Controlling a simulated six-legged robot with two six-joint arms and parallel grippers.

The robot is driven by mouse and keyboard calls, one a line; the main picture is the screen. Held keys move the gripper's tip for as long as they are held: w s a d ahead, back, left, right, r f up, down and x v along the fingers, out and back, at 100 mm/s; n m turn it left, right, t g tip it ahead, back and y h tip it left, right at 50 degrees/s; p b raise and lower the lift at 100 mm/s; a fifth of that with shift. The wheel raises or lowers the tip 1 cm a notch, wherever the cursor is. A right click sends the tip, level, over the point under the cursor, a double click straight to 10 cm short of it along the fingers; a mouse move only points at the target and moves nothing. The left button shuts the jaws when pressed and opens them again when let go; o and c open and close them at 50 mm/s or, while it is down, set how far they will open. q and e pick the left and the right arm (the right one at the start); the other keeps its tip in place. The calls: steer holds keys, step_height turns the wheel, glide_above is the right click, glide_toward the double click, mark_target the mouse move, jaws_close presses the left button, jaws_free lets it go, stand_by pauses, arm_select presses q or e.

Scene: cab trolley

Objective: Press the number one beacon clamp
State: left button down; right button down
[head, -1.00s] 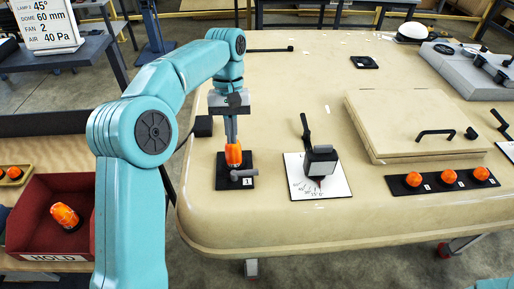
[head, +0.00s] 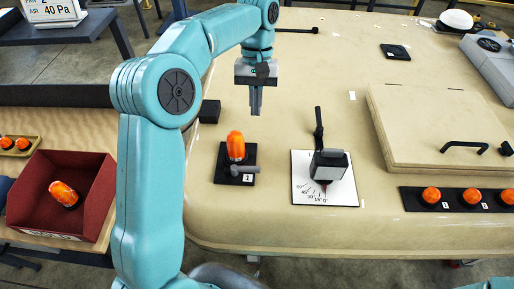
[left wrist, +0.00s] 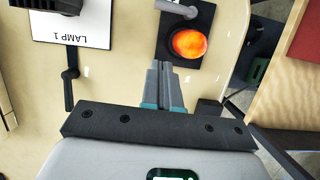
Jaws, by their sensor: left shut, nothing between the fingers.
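The number one beacon clamp, a grey lever (head: 245,170), sits on a black plate (head: 222,176) marked 1, at the front of the beige table. An orange beacon (head: 236,146) stands upright on that plate, just behind the lever. My left gripper (head: 256,112) is shut and empty. It is above and behind the beacon, apart from it. In the left wrist view the shut fingers (left wrist: 160,68) point down beside the orange beacon (left wrist: 189,43), and the grey lever (left wrist: 178,9) shows at the top edge. My right gripper is not in view.
A white angle-scale card with a dark lever device (head: 330,163) stands right of the plate. A wooden lid (head: 440,115) and a strip of orange beacons (head: 431,195) are further right. A red bin (head: 95,205) holding an orange beacon (head: 63,193) is at left.

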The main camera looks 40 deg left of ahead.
mark_target(243, 170)
arm_select(q)
steer(key=x, duration=1)
steer(key=shift+w+d, duration=0.1)
steer(key=s, duration=0.2)
steer(key=s+d, duration=0.1)
steer(key=shift+d+f+p, duration=0.15)
steer(key=shift+f+p, duration=0.2)
steer(key=shift+s+d, duration=0.15)
steer(key=shift+d, duration=0.05)
steer(key=shift+d+f, duration=0.1)
steer(key=shift+f, duration=0.1)
steer(key=shift+s, duration=0.1)
steer(key=shift+d, duration=0.15)
steer(key=shift+s+m, duration=0.1)
steer(key=shift+m, duration=0.3)
